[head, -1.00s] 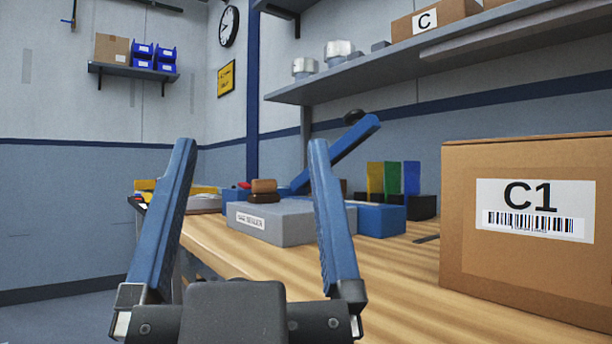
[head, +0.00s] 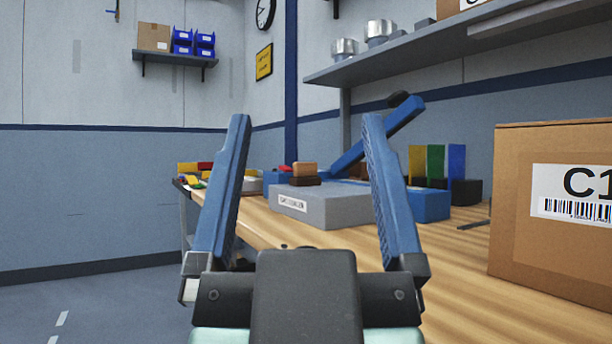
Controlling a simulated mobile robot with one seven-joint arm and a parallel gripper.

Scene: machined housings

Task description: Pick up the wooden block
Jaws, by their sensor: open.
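A small tan wooden block (head: 305,169) rests on a dark brown piece (head: 305,180) on top of a grey box (head: 320,207) with a white label, on the workbench. My gripper (head: 306,122) is open and empty in the foreground. Its two blue fingers stand apart, and the block shows in the gap between them in the picture. The block looks farther off than the fingers, and nothing shows touching it. The right finger hides part of the grey box.
A cardboard box labelled C1 (head: 545,240) stands at the right of the wooden bench (head: 455,275). A blue slanted lever (head: 375,137) rises behind the grey box. Yellow, green and blue upright pieces (head: 436,163) stand behind right. A shelf (head: 420,62) overhangs the back.

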